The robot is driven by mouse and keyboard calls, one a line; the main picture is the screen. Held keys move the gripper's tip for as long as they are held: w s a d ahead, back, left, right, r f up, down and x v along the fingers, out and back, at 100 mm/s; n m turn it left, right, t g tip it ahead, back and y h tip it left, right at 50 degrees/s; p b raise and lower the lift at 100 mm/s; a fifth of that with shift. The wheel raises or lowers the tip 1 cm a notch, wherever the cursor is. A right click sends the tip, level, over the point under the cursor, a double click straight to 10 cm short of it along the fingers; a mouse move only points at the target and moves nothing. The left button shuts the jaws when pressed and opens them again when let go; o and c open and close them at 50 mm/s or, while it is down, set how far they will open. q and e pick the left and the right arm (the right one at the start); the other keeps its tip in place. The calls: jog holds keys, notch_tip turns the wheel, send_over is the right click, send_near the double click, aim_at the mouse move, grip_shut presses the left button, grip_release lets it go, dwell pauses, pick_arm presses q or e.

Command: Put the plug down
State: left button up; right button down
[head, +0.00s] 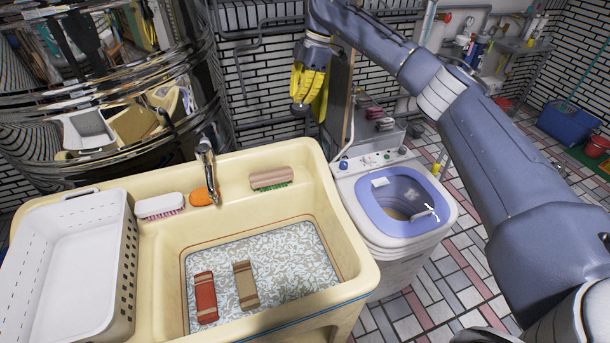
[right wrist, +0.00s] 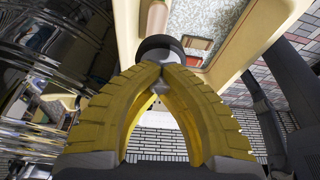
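My right gripper (head: 308,98), with yellow fingers, is in the air behind the sink's back right corner. Its fingertips (right wrist: 160,72) are closed together in the right wrist view. They hold the plug (right wrist: 160,48), a dark round piece with a grey metallic part showing between the fingers. In the head view the plug (head: 299,107) is a small dark shape at the fingertips, largely hard to make out. My left gripper is not in view.
The cream sink (head: 345,250) holds a red block (head: 205,297) and a tan block (head: 245,284). On its rim are a white brush (head: 160,205), an orange soap (head: 203,196), a brown brush (head: 270,178) and a faucet (head: 207,165). A white basket (head: 70,260) stands left; a washing machine (head: 395,235) stands right.

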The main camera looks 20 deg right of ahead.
jog(key=m, duration=0.2)
jog(key=r+m+t, duration=0.1)
jog(key=shift+w+d, duration=0.35)
jog(key=shift+d, duration=0.05)
jog(key=m, duration=0.2)
jog(key=m+t, duration=0.1)
jog(key=shift+w+d+r, duration=0.2)
jog(key=shift+d, duration=0.05)
jog(key=m, duration=0.3)
jog(key=shift+w+r+t+h, duration=0.1)
jog(key=shift+w+t+h, duration=0.05)
jog(key=shift+t+h, duration=0.2)
jog(key=m, duration=0.3)
jog(key=shift+t+h, duration=0.35)
notch_tip(320, 180, down, 20)
jog(key=shift+f, duration=0.35)
jog(key=c, duration=1.6)
grip_release()
